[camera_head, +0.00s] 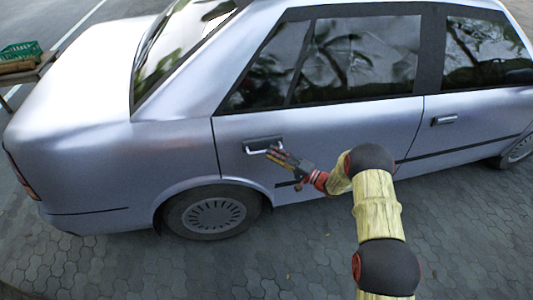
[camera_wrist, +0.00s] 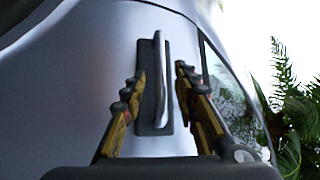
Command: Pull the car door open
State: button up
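The silver car's rear door (camera_head: 330,130) is shut, its edges flush with the body. Its handle (camera_head: 263,145) is a light bar over a dark recessed plate, near the door's rear edge. My gripper (camera_head: 276,153) is at the handle in the head view. In the wrist view the handle bar (camera_wrist: 158,80) stands between the two fingers of my open gripper (camera_wrist: 162,78). Gaps show on both sides of the bar, and I see no finger touching it. The exact depth of the fingertips around the bar is hard to tell.
The front door (camera_head: 475,120) with its own handle (camera_head: 444,120) is to the right. The rear wheel (camera_head: 212,213) is below left of my gripper. A table with a green crate (camera_head: 20,50) stands at the far left. Paved ground (camera_head: 180,270) in front of the car is clear.

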jog(key=shift+b+x, duration=0.35)
jog(key=shift+x, duration=1.5)
jog(key=shift+c, duration=0.4)
grip_shut()
jog(key=shift+s, duration=0.1)
